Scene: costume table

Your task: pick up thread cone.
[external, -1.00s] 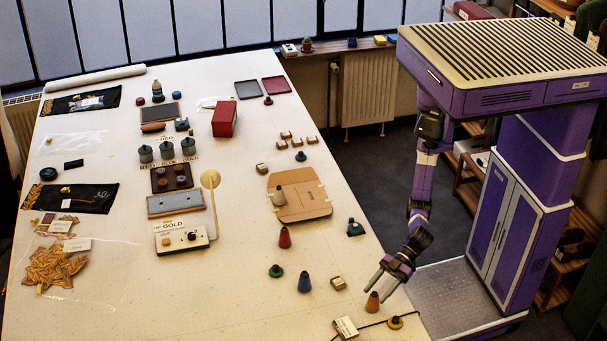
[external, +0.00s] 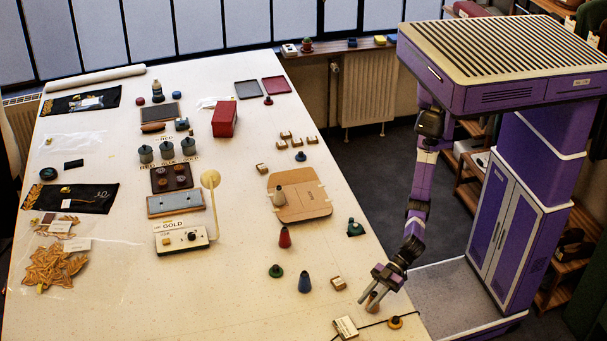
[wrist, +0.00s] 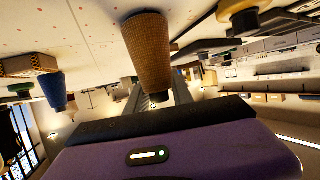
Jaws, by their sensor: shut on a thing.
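An orange-brown thread cone (external: 372,301) stands at the near right edge of the table, and it also shows large in the wrist view (wrist: 148,50). My gripper (external: 370,296) reaches down from the right, its fingers around the cone. It is shut on the cone, which looks upright at table level; I cannot tell whether its base touches the table. The fingers partly hide it in the external view. Other cones stand apart: a blue cone (external: 304,283), a red cone (external: 285,238) and a green one (external: 276,271).
A cardboard sheet (external: 310,204) lies farther back. The table's right edge is near.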

